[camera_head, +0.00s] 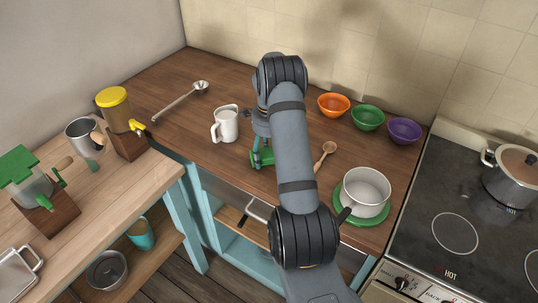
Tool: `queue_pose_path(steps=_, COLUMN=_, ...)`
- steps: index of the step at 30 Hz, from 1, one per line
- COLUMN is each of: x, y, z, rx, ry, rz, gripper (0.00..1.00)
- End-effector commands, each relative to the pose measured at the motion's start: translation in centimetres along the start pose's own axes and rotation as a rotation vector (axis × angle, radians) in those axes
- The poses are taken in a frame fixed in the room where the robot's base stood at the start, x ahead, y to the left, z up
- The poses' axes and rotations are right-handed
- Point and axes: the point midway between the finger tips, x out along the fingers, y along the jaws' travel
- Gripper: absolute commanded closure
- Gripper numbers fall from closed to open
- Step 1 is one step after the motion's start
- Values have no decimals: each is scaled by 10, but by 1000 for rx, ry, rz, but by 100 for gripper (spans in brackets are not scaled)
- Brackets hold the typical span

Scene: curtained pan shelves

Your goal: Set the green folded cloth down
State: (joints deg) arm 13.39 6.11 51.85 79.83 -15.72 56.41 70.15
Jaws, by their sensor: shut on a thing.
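My gripper (261,142) points down over the wooden counter, left of my forearm and partly hidden by it. It is shut on the green folded cloth (262,158), of which only a small part shows below the jaws. The cloth is close above or touching the counter top (190,125); I cannot tell which. The white mug is to its left and the wooden spoon to its right.
A white mug (225,124), a metal ladle (181,101) and a wooden spoon (326,152) lie near. Orange (333,105), green (368,118) and purple (404,131) bowls line the back. A white pot (366,193) stands on a green mat (376,220), left of the stove (475,215).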

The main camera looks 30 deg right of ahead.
Motion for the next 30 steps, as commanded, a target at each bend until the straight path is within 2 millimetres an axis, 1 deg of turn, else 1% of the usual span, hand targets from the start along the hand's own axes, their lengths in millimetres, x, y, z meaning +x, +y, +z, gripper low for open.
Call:
queue_pose_path(steps=8, x=0, y=0, z=0, rx=0, ry=0, rz=-1, gripper=77)
queue_pose_path(steps=23, x=6, y=0, z=0, rx=0, ry=0, rz=-1, gripper=77)
queue_pose_path(steps=24, x=5, y=0, z=0, rx=0, ry=0, rz=-1, gripper=34)
queue_pose_path(steps=30, x=5, y=0, z=0, rx=0, ry=0, rz=-1, gripper=22)
